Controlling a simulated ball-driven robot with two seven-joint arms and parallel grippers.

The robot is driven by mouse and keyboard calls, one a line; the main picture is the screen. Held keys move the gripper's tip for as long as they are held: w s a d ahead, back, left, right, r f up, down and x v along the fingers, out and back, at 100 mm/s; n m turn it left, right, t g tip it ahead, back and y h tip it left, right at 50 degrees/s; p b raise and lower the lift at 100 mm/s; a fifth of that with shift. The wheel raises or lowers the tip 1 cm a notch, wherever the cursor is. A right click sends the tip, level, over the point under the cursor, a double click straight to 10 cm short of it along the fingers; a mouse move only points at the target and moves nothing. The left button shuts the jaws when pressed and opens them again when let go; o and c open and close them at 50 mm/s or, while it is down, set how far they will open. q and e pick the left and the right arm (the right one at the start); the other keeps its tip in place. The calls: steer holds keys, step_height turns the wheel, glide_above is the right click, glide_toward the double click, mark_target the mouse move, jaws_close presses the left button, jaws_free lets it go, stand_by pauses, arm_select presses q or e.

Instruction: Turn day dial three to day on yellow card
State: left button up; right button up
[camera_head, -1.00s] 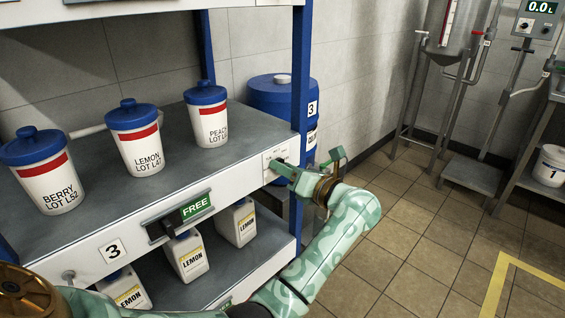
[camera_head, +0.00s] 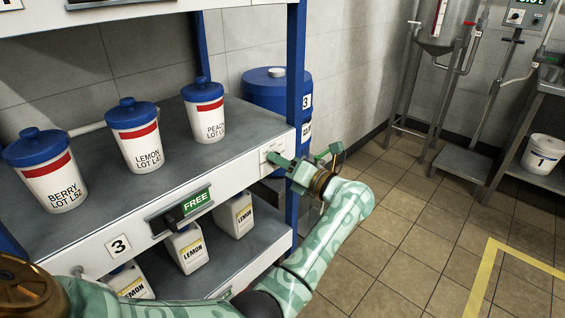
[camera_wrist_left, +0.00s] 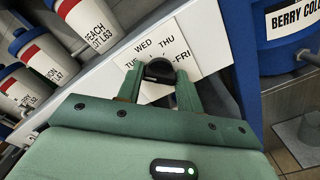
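Day dial three is a black round knob (camera_wrist_left: 159,69) on a white plate, lettered TUE, WED, THU and FRI, at the right end of the shelf front. My left gripper (camera_wrist_left: 160,82) has one green finger on each side of the knob, close against it, and looks shut on it. The knob's pointer mark cannot be made out. In the head view, my left gripper (camera_head: 292,163) is at the dial plate (camera_head: 271,151) and covers the knob. No yellow card is seen. My right gripper is out of view.
Berry (camera_head: 52,180), lemon (camera_head: 139,140) and peach (camera_head: 207,115) jars stand on the shelf (camera_head: 110,198) above a green FREE sign (camera_head: 196,201). Lemon jugs (camera_head: 189,250) stand below. A blue drum (camera_head: 268,95) is behind the shelf post.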

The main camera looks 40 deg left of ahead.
arm_select(q)
steer(key=o, duration=0.3)
steer(key=shift+d, duration=0.1)
steer(key=s+d+p, duration=0.1)
steer(key=d, duration=1.5)
steer(key=shift+p, duration=0.3)
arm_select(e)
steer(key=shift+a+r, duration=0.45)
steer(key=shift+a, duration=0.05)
arm_select(q)
steer(key=shift+s+d+f, duration=0.1)
